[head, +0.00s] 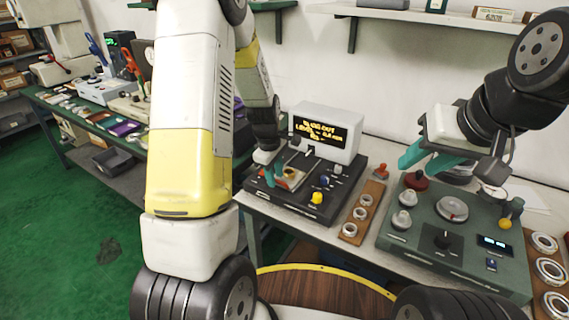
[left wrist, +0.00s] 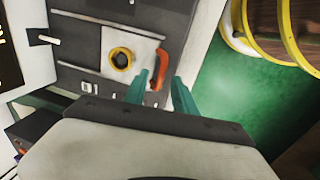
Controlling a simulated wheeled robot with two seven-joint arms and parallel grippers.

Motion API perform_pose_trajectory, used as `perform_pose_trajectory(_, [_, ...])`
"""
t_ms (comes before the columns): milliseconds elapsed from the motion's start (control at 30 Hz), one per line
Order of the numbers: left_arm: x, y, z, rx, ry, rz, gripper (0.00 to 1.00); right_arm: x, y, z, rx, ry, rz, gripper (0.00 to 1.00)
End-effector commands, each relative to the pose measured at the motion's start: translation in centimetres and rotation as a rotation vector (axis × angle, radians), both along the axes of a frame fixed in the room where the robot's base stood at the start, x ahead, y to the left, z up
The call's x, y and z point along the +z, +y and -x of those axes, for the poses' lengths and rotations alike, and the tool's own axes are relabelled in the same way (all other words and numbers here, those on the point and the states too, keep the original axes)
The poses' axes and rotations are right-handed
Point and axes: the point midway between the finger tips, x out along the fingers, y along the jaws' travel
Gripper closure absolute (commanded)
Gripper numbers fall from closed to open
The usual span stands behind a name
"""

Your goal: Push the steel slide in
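The steel slide (left wrist: 107,47) is a pale plate in the dark tester (head: 318,208), with a yellow-rimmed dark ring (left wrist: 121,59) on it. An orange handle (left wrist: 160,65) stands at the slide's right edge in the left wrist view. My left gripper (left wrist: 161,80) is open, its teal fingers on either side of the handle; I cannot tell if they touch it. In the head view my left gripper (head: 280,172) is over the tester's left part and partly hides the slide (head: 293,178). My right gripper (head: 417,167) is open and empty above the green-grey device.
The tester's display (head: 322,130) appears to read "SLIDE OUT". A wooden tray (head: 349,229) of rings lies right of the tester. The green-grey device (head: 465,240) with knobs stands further right, beside another ring tray (head: 536,266). A yellow-rimmed round surface (head: 325,290) is in front.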

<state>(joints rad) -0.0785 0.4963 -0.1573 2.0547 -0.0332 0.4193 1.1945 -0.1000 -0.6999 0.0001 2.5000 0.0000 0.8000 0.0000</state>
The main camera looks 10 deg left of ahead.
Motion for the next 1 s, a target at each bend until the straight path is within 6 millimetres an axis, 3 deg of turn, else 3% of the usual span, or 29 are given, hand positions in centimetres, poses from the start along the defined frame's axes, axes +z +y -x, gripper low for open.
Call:
perform_pose_trajectory(233, [-0.09,0.00,-0.04,0.000,-0.001,0.000,0.67,0.00,0.00,0.00,0.000,0.000,0.000,0.64])
perform_pose_trajectory(400, [-0.08,0.00,-0.03,0.000,-0.001,0.000,1.00,0.01,0.00,0.01,0.000,0.000,0.000,0.64])
perform_pose_trajectory(1000, [-0.05,0.01,-0.03,0.000,-0.001,0.000,1.00,0.00,0.00,0.00,0.000,0.000,0.000,0.64])
